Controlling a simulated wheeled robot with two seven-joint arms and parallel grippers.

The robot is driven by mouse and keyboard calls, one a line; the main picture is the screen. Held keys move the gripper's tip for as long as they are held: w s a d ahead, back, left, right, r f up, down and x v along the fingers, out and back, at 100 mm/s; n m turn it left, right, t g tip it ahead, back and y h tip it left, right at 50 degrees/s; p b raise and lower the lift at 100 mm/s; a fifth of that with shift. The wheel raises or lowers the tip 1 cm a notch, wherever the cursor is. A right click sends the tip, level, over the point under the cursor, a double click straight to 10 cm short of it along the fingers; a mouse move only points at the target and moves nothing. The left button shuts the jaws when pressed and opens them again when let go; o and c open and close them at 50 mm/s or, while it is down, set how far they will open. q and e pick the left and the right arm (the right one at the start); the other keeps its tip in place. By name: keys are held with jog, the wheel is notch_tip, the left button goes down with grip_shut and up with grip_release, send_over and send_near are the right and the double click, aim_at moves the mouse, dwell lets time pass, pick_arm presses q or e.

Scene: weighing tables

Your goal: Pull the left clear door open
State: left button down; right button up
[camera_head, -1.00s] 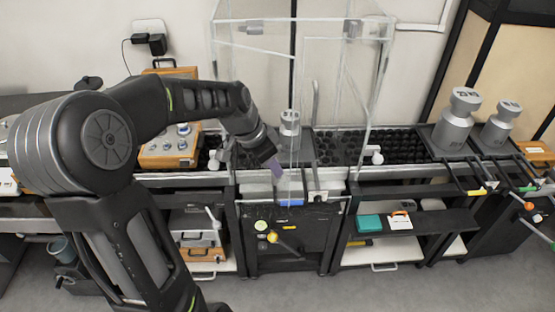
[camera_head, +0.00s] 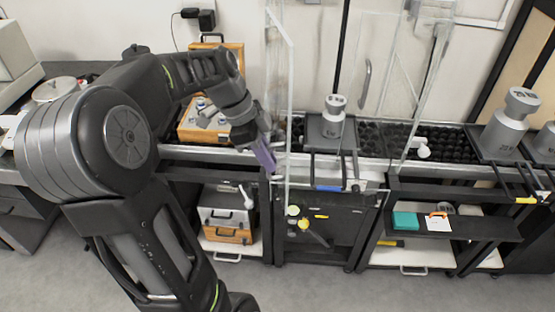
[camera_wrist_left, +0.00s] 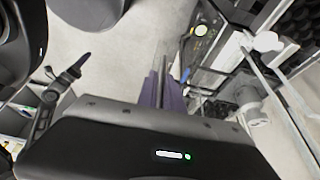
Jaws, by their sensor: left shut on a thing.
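The left clear door (camera_head: 281,90) of the tall clear enclosure stands swung out towards me, seen nearly edge-on in the head view. My left gripper (camera_head: 268,160), with purple fingers, is at the door's lower front part, shut on its handle; the handle is mostly hidden by the fingers. The purple fingers (camera_wrist_left: 163,88) also show in the left wrist view, close together and pointing away. The right clear door (camera_head: 375,80), with a vertical grey handle, is right of the opening.
A metal weight (camera_head: 333,118) stands on a black tray inside the enclosure. Wooden boxes (camera_head: 207,122) sit on the bench to the left. Larger weights (camera_head: 510,125) stand at the right. A lower shelf (camera_head: 440,232) holds small items. The floor in front is clear.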

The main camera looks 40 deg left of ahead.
pick_arm(q)
jog(key=shift+s+a, duration=0.1)
dwell(0.3)
jog(key=c, duration=1.8)
grip_release()
jog(key=shift+o, duration=0.2)
jog(key=v, duration=0.8)
jog(key=shift+f, duration=0.1)
